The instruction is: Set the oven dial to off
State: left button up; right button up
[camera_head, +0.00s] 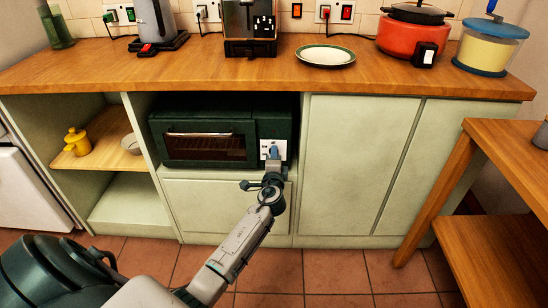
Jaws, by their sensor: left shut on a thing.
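A dark green oven (210,141) with a glass door sits in a niche of the pale green cabinet, below the wooden counter. Its door looks shut. At the right of its front is a light control panel (263,150) with the dial (274,152). My left gripper (274,158) is at this panel, shut on the dial. My arm reaches up to it from the lower left. The gripper hides much of the dial, and its setting cannot be read. My right gripper is not in view.
The counter (190,67) overhangs the oven and holds a kettle (157,25), a toaster (250,25), a plate (325,56) and a red cooker (412,35). Open shelves with a yellow pot (78,142) are left. A wooden table (510,145) stands right. Tiled floor is clear in front.

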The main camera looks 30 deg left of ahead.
pick_arm(q)
jog(key=shift+f, duration=0.15)
jog(key=o, duration=1)
jog(key=shift+s+d, duration=0.1)
jog(key=shift+p+v, duration=0.3)
jog(key=shift+v, duration=5)
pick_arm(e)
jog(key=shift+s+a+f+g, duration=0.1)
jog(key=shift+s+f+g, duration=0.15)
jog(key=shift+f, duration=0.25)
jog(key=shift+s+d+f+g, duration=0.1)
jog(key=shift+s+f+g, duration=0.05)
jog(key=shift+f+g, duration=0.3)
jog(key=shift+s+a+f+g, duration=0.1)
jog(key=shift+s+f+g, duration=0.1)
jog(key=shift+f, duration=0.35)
pick_arm(q)
jog(key=shift+s, duration=0.1)
